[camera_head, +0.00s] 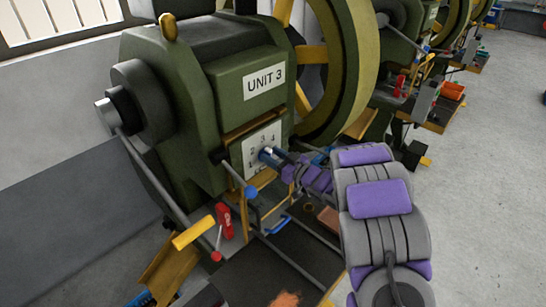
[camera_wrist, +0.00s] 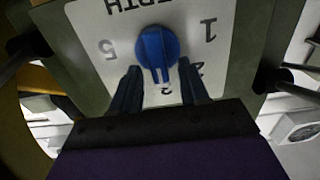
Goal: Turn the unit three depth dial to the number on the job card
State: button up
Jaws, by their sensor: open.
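The unit three depth dial is a blue knob (camera_wrist: 157,46) on a white numbered plate (camera_wrist: 95,25), seen upside down in the wrist view. A 1, a 5 and part of a 3 show around it; the narrow end of the knob points down toward the 3. My gripper (camera_wrist: 160,66) is open, its dark blue fingers on either side of the knob's lower end with gaps showing. In the head view my gripper (camera_head: 267,153) is at the plate (camera_head: 250,150) below the UNIT 3 label (camera_head: 264,82). I cannot make out a job card.
The green press (camera_head: 170,125) has a large flywheel (camera_head: 345,75) at its right. Open floor lies to the right.

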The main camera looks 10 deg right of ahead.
jog(key=shift+w+a+r, duration=0.1)
jog(key=shift+w+a, duration=0.15)
jog(key=shift+a, duration=0.25)
jog(key=shift+w+d, duration=0.1)
jog(key=shift+d, duration=0.35)
jog(key=shift+c, duration=0.9)
jog(key=shift+a, duration=0.2)
grip_shut()
